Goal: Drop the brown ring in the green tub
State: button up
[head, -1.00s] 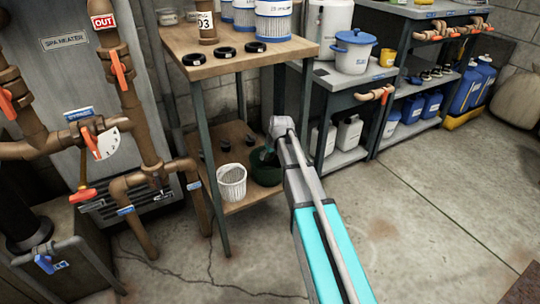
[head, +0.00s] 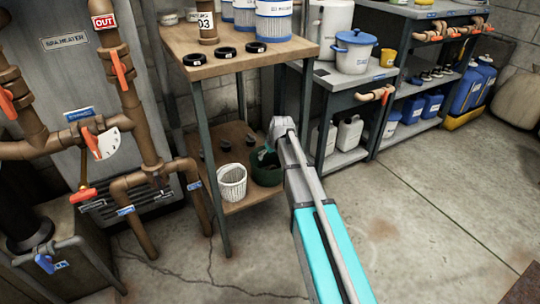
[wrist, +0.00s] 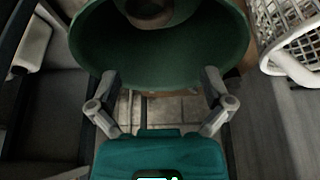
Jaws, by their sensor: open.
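The green tub (head: 265,176) stands on the lower shelf of the wooden-topped bench, right of a white basket. In the wrist view the tub (wrist: 90,45) fills the top middle, its mouth facing the camera. A brown ring-like piece (wrist: 170,20) with a dark centre shows inside the tub, cut off by the top edge of the picture. My gripper (wrist: 159,76) is open, its two fingers wide apart at the tub's near rim, with nothing seen between them. In the head view my arm and wrist hide part of the tub, and the fingers are hard to make out.
The white basket (head: 232,182) stands close left of the tub. Bench legs and the wooden top (head: 210,70) are close around my arm. Black rings (head: 225,53) lie on that top. Brown pipes (head: 150,120) stand at left. The floor (head: 430,200) at right is clear.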

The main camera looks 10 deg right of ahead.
jog(key=shift+r, duration=0.1)
notch_tip(320, 180, up, 7)
jog(key=p, duration=0.7)
jog(key=shift+s, duration=0.1)
dwell(0.4)
jog(key=s+r+m+g+h+p, duration=0.1)
jog(key=s+r+m+g+p, duration=0.1)
jog(key=s, duration=1.3)
jog(key=s+r+m+g+p, duration=0.1)
jog(key=s+m+g+p, duration=0.15)
jog(key=s, duration=1.15)
notch_tip(320, 180, up, 38)
jog(key=w+p, duration=0.1)
jog(key=p, duration=3.7)
jog(key=shift+a+n, duration=0.15)
jog(key=shift+n, duration=0.3)
jog(key=shift+w, duration=0.1)
